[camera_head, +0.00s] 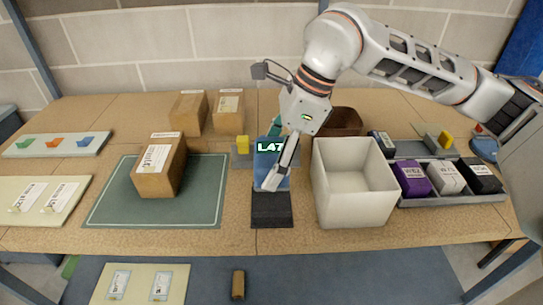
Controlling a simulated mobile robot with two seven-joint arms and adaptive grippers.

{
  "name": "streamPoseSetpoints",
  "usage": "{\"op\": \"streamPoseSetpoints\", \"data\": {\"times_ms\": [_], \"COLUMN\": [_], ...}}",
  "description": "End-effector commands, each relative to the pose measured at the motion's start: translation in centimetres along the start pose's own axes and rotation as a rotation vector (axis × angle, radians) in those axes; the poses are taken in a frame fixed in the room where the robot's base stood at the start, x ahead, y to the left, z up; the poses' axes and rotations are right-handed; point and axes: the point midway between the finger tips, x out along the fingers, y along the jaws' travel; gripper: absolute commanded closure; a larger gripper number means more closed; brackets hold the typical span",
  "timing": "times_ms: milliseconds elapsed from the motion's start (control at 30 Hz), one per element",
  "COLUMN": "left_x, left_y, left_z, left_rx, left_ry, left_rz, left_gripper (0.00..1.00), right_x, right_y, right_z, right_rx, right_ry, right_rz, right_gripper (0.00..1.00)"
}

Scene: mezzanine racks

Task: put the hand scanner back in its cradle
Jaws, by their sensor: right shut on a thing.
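My right gripper (274,179) reaches down from the upper right and is shut, its pale finger lying across a blue piece. This blue piece (262,164), with a lit display reading L47, looks like the hand scanner and seems to be in the grip. The finger and hand cover part of it. Directly in front of it is a black block (271,211), which looks like the cradle. The blue piece overlaps its back edge in the picture; I cannot tell whether they touch. My left gripper is not in view.
An empty white bin (355,212) stands close to the right of the black block. A cardboard box (159,165) stands on a green mat (208,207) to the left. A grey tray (420,200) with labelled packs lies at the right. A brown bin (343,121) is behind the arm.

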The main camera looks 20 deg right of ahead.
Motion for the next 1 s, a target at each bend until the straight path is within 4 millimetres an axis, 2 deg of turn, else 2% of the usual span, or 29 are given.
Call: {"op": "streamPoseSetpoints", "data": {"times_ms": [500,1000], "left_x": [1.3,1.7], "left_y": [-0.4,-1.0], "left_z": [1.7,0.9], "left_rx": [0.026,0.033], "left_ry": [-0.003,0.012], "left_rz": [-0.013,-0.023], "left_gripper": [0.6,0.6], "right_x": [4.7,5.0], "right_y": [0.0,0.0], "right_z": [-1.9,-2.1], "right_rx": [0.002,0.0], "right_ry": [0.001,0.0], "right_rz": [0.004,-0.001], "right_gripper": [0.53,0.53]}}
